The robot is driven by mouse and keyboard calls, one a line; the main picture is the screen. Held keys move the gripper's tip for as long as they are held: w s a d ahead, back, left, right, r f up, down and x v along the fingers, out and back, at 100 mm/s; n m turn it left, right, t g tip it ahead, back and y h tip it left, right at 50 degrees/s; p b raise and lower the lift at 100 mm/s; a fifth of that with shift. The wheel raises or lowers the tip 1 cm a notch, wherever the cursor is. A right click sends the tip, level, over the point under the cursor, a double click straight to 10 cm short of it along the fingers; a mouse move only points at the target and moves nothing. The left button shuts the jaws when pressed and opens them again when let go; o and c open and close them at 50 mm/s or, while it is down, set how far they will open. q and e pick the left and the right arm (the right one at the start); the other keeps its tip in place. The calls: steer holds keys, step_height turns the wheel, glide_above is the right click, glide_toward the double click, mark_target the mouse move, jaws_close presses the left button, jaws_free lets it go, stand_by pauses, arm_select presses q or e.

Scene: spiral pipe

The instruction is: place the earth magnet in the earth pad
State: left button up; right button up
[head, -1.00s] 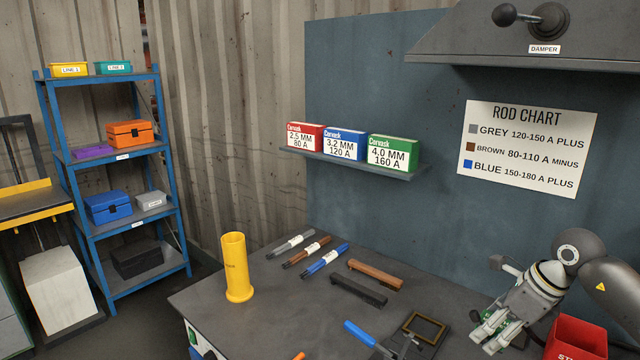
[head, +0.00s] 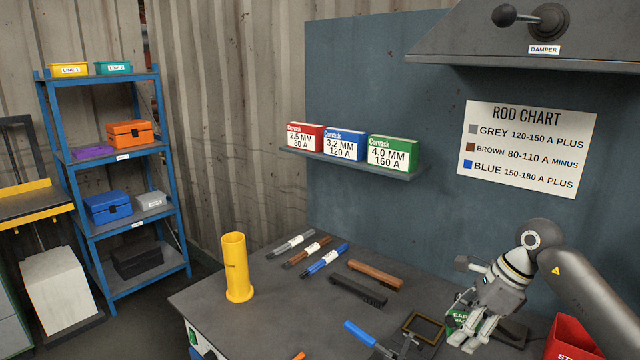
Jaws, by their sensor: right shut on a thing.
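My right gripper (head: 472,338) is at the lower right of the head view, low over the bench. It is shut on the earth magnet, a green block (head: 457,316) with a partly hidden white label that starts "EAR". The gripper's fingers cover much of the magnet. The earth pad appears to be the dark square with a brass-coloured frame (head: 411,320) on the bench, just left of the magnet. The magnet is beside the frame in the picture; I cannot tell whether it touches the bench. My left gripper is not in view.
A blue-handled tool (head: 359,332) lies left of the frame. Brown (head: 376,274) and dark (head: 358,291) bars and several rods lie behind it. A yellow tube (head: 236,268) stands at the bench's left. A red bin (head: 571,340) is right of my gripper.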

steer(key=n, duration=0.1)
steer(key=s+n+g, duration=0.1)
steer(key=n, duration=0.1)
steer(key=s+a+n+g, duration=0.1)
steer(key=n, duration=0.1)
steer(key=shift+s+r, duration=0.15)
steer(key=shift+r, duration=0.25)
steer(key=s+a+r+n+g+h, duration=0.1)
steer(key=s+a+n+g, duration=0.1)
steer(key=s+a+n, duration=0.35)
steer(key=s+a+r+n+g+h, duration=0.1)
steer(key=s+a+n+h, duration=0.1)
steer(key=a+n, duration=0.5)
steer(key=s+d+f+n, duration=0.2)
steer(key=s+f, duration=0.1)
steer(key=s, duration=0.3)
steer(key=s+d+f+n+g+h, duration=0.1)
steer(key=s+d+f+n, duration=0.1)
steer(key=s, duration=0.3)
steer(key=shift+x, duration=0.85)
steer(key=shift+w+d+r, duration=0.1)
steer(key=shift+w+d, duration=0.05)
steer(key=shift+d, duration=0.1)
